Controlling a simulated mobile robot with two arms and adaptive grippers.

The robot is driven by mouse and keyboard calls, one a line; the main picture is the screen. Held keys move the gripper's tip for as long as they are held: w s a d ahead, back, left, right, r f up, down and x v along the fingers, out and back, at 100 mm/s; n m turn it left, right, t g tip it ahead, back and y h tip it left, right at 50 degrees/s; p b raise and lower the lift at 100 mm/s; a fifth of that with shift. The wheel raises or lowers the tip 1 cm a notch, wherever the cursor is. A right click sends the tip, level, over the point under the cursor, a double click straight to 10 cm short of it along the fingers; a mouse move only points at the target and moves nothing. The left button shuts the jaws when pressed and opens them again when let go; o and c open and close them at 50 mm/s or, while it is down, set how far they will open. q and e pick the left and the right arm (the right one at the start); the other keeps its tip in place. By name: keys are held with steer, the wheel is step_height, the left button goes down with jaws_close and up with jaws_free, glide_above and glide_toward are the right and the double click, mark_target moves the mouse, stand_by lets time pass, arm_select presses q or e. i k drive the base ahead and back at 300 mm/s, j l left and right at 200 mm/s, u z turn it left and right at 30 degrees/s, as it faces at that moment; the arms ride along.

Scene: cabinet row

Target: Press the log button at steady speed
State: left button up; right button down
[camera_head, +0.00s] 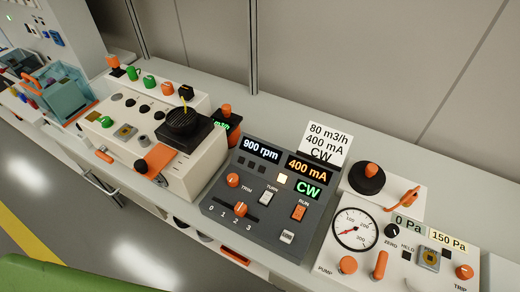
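The dark grey control panel (262,222) stands on the bench in the middle of the head view. A small pale button (287,237) with small dark lettering sits near its lower right edge; it looks like the log button, but the lettering is too small to read surely. The panel's displays read 900 rpm (261,149), 400 mA (308,170) and CW (307,190). A small light (282,179) glows pale. An orange RUN switch (299,212) is above the pale button. Neither of my grippers is in view.
A gauge box (356,229) with orange knobs stands right; a cream machine (165,140) stands left. A small display (224,125) is partly hidden behind it. The wall behind is plain.

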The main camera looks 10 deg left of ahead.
mark_target(287, 236)
steer(key=z, duration=1.85)
steer(key=k+j, duration=0.35)
steer(key=j, duration=0.15)
steer(key=k+j, duration=0.35)
steer(key=j, duration=0.15)
steer(key=k+j, duration=0.35)
steer(key=j, duration=0.15)
